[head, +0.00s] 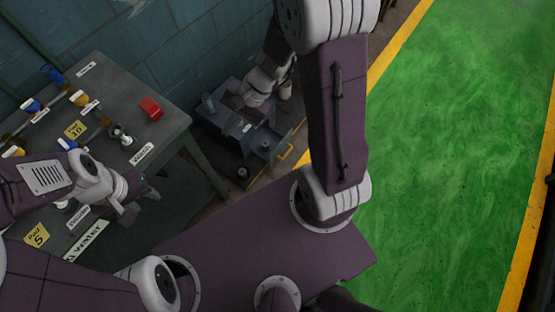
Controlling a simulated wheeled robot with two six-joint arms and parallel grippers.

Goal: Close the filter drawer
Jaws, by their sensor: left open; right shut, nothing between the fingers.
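A low dark grey unit (215,127) stands on the floor against the wall, right of the table. My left gripper (131,207) is open and empty by the table's front edge.
A grey table (112,88) at left bears a red block (151,108), blue and yellow valve handles and several labels. A blue-grey wall (180,40) runs behind. The green floor (450,130) at right, edged with yellow lines, is clear.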

